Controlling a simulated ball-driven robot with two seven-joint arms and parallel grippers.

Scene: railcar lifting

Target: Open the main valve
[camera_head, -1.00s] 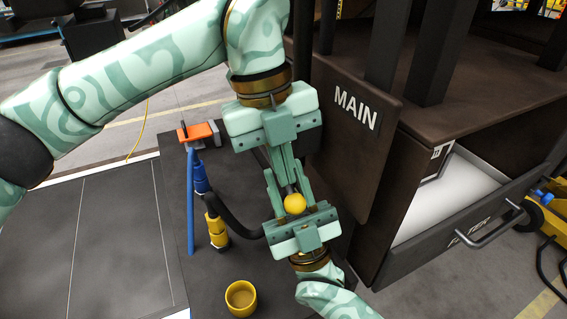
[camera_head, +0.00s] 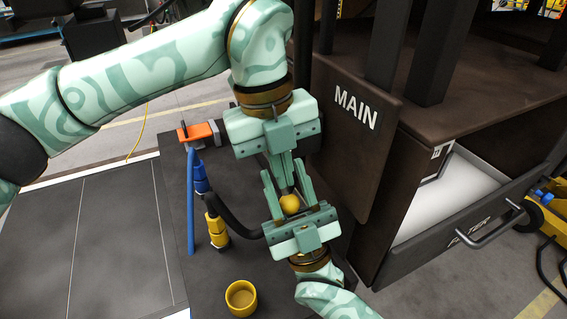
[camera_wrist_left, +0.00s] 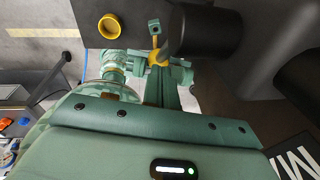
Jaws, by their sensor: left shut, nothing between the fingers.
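A dark panel labelled MAIN (camera_head: 357,105) stands right of my grippers. A round yellow knob (camera_head: 290,203) shows just below my left gripper's fingertips. My left gripper (camera_head: 286,184) comes from above and is shut and empty, its tips close to the knob; I cannot tell whether they touch. My right gripper (camera_head: 287,180) comes from below, its fingers apart on either side of the knob. In the left wrist view, a yellow part (camera_wrist_left: 158,58) shows beside a large dark cylinder that hides part of the scene. The rest of the valve is hidden by the grippers.
Left of the grippers are an orange fitting (camera_head: 197,132), a blue pipe (camera_head: 190,200) and a black hose with a yellow coupling (camera_head: 215,230). A yellow cup (camera_head: 241,298) stands below. An open FILTER drawer (camera_head: 470,225) juts out at right.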

